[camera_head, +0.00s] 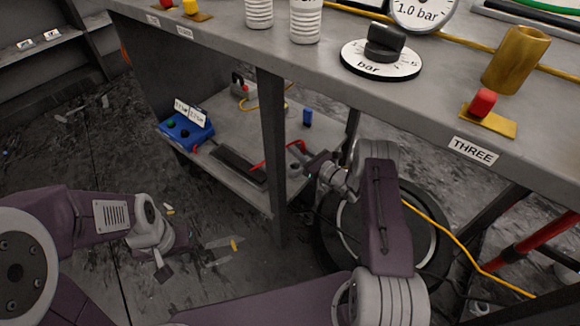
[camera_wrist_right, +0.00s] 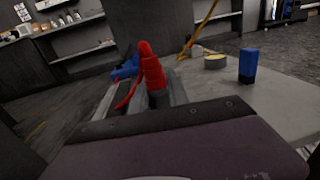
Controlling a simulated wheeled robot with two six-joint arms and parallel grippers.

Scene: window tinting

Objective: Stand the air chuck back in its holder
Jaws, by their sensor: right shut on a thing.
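In the head view my right gripper (camera_head: 312,165) is low beside the bench, over the right end of the lower shelf. It is shut on a red, tube-like thing (camera_head: 283,149); its jaws are small and partly hidden there. The red thing (camera_wrist_right: 151,75) stands up beyond my purple wrist in the right wrist view. I cannot tell for sure that it is the air chuck. A brass-coloured cup (camera_head: 516,60) stands tilted-looking on the bench top; whether it is the holder is unclear. My left gripper (camera_head: 172,255) is empty above the floor, fingers apart.
The bench top (camera_head: 330,100) holds a black knob on a dial (camera_head: 381,58), a gauge (camera_head: 421,12) and a red switch (camera_head: 484,101). A bench leg (camera_head: 272,140) stands left of my right gripper. The lower shelf holds a blue box (camera_head: 186,130) and a small blue block (camera_head: 307,117). A yellow hose (camera_head: 450,238) hangs at right.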

